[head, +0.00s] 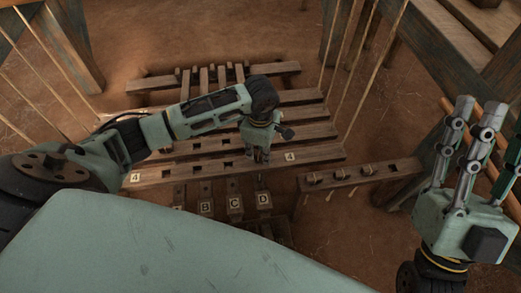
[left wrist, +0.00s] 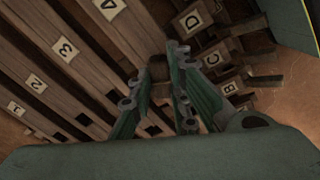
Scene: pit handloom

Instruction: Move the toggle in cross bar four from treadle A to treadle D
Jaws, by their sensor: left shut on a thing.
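Cross bar four (head: 190,172) carries a "4" tag at each end; its tag also shows in the left wrist view (left wrist: 108,8). Open slots show along it. Treadle D (head: 264,199) is the rightmost lettered treadle, beside treadle C (head: 235,202) and treadle B (head: 206,207); treadle A is not clearly readable in the head view but its tag shows in the left wrist view (left wrist: 238,108). My left gripper (head: 260,156) is shut on the brown wooden toggle (left wrist: 158,68), at bar four above treadle D. I cannot tell how deep the toggle sits. My right gripper (head: 477,108) is open and empty.
A side rail (head: 385,172) at the right holds several spare toggles. Bars one to three lie beyond bar four. Slanting cords (head: 345,70) and thick timber posts (head: 66,45) flank the pit. Bare earth (head: 165,35) lies behind.

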